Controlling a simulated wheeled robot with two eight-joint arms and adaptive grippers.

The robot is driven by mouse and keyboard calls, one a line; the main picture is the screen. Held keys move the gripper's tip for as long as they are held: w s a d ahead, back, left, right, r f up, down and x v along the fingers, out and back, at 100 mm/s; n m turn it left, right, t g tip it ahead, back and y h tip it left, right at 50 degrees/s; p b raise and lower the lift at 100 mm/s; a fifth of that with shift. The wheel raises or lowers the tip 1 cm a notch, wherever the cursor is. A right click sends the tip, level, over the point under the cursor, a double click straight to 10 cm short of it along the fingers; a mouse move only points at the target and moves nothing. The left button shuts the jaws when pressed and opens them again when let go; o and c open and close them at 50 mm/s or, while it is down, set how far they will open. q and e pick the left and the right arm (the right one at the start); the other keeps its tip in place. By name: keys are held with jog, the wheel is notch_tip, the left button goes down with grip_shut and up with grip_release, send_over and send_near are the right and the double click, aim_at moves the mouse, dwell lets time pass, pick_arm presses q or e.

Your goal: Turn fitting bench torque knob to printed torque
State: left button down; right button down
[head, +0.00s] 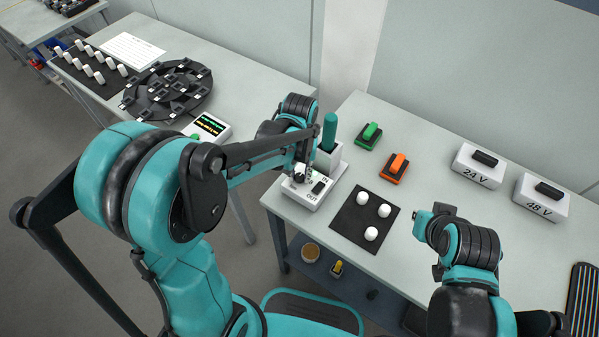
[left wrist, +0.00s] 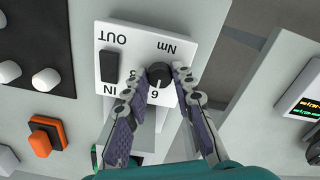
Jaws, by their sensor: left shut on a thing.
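The fitting bench is a white box (head: 327,195) on the near left corner of the right table. In the left wrist view its face (left wrist: 135,40) appears upside down, with IN, OUT and Nm printed on it, a black switch (left wrist: 108,67) and a black round torque knob (left wrist: 158,74) with a pale mark. Digits beside the knob are partly covered. My left gripper (left wrist: 157,82) is shut on the knob, its fingers on either side; in the head view the left gripper (head: 300,175) hides most of the knob. My right gripper (head: 424,224) hangs over the table, its fingers unclear.
A green-handled tool (head: 329,131) stands in a holder behind the box. A black mat (head: 349,227) with white pieces, green (head: 370,133) and orange (head: 396,163) switches, and 24 V (head: 477,171) and 48 V (head: 540,203) boxes share the table. A small display (head: 210,125) stands on the left table.

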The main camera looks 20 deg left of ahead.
aim_at(299, 176)
dwell(0.4)
pick_arm(q)
jog(key=c, duration=1.3)
grip_release()
jog(key=shift+o, duration=0.2)
jog(key=shift+r, duration=0.1)
notch_tip(299, 176, up, 12)
jog(key=s+a+f+t, duration=0.1)
jog(key=s+a+t, duration=0.1)
jog(key=s, duration=0.3)
jog(key=s+a+m+t, duration=0.1)
jog(key=s+a+t, duration=0.2)
jog(key=s+t, duration=0.2)
jog(key=shift+s+f, duration=0.3)
jog(key=shift+f, duration=0.1)
